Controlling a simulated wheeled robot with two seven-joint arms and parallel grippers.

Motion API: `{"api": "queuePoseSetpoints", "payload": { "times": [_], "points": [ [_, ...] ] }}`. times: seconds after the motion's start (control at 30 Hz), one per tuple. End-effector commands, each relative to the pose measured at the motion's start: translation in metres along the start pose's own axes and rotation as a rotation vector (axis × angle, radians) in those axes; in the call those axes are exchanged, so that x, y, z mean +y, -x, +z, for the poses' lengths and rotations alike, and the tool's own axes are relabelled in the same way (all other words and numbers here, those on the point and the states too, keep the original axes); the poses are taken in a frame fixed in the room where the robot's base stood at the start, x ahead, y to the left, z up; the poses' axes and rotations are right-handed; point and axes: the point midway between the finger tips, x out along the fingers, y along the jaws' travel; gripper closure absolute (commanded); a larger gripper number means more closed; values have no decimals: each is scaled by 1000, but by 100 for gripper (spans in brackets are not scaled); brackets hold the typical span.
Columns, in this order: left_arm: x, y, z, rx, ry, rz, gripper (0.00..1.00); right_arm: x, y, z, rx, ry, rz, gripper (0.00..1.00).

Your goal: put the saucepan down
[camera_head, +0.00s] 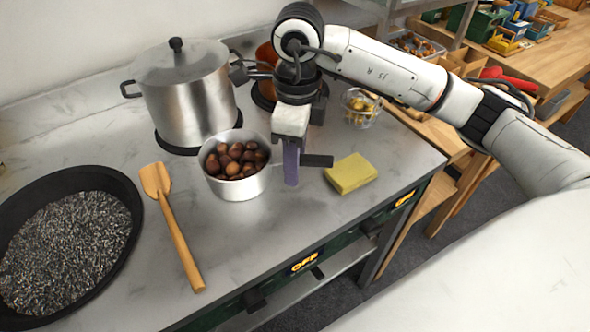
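The saucepan (254,187) is a small silver metal pot filled with brown chestnuts (236,160). It is upright at the middle of the grey counter (110,130); I cannot tell whether its base touches the counter or is just above it. Its dark handle (320,160) points to the right. My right gripper (291,163) comes down from above over the handle, with a purple-grey finger in front of it. It looks shut on the handle, whose middle is hidden behind the finger. My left gripper is not in view.
A large lidded pot (190,100) stands behind the saucepan. A wooden spatula (175,230) and a wide black pan (135,205) of dark grains lie left. A yellow sponge (351,173) lies right, a clear bowl (361,107) behind it. The counter in front is clear.

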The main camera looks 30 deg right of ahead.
Motion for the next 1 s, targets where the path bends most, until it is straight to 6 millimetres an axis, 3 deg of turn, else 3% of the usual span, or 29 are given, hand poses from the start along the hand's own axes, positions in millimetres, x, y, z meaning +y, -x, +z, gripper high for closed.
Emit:
{"api": "queuePoseSetpoints", "payload": {
  "times": [0.2,0.4,1.0],
  "points": [
    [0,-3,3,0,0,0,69,-1,50,1,-4,0,-3,61],
    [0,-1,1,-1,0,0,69,-1,78,0,-2,0,-1,61],
    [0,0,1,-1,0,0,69,0,84,0,-1,0,1,61]
  ]
}}
